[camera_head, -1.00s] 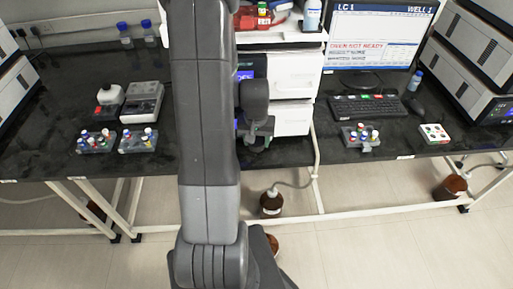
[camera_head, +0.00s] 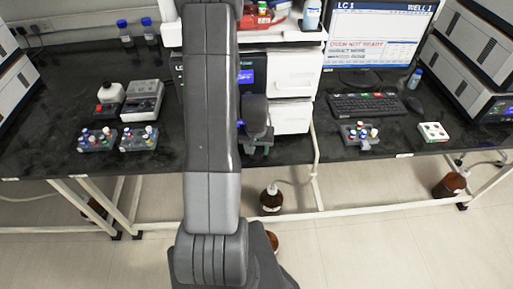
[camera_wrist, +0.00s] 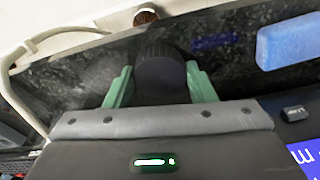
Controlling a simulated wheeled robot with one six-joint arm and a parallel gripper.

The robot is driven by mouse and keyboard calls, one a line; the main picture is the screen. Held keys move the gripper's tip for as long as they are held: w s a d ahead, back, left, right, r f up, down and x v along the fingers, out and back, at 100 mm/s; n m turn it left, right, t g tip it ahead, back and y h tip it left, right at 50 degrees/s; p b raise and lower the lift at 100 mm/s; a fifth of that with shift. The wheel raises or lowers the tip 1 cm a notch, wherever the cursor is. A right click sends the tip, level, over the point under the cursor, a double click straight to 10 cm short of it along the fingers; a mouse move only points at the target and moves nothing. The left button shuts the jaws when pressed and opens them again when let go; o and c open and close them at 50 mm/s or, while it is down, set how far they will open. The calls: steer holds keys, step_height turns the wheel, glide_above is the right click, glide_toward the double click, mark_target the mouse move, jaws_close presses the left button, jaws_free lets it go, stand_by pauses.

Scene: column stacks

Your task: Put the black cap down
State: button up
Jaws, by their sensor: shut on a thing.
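The black cap (camera_wrist: 160,68) is in the wrist view, a dark, round, ribbed piece between the two green fingers of my gripper (camera_wrist: 160,86). The fingers are shut on its sides. Behind it is the dark speckled bench top; I cannot tell whether the cap touches it. In the head view my gripper (camera_head: 259,147) shows in part beside my arm, in front of the white instrument near the bench's front edge. The cap cannot be made out there.
A light blue block (camera_wrist: 288,42) lies to the right in the wrist view. In the head view, vial racks (camera_head: 97,139) stand at left and another (camera_head: 360,136) at right, by the keyboard (camera_head: 370,104). A brown bottle (camera_head: 271,200) stands on the floor.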

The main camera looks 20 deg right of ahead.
mark_target(256, 153)
steer(key=shift+f, duration=0.2)
steer(key=o, duration=0.9)
steer(key=shift+r, duration=0.1)
steer(key=shift+o, duration=0.2)
step_height(256, 153, up, 12)
steer(key=s, duration=0.1)
steer(key=shift+s+a, duration=0.15)
steer(key=shift+a, duration=0.2)
steer(key=shift+r, duration=0.1)
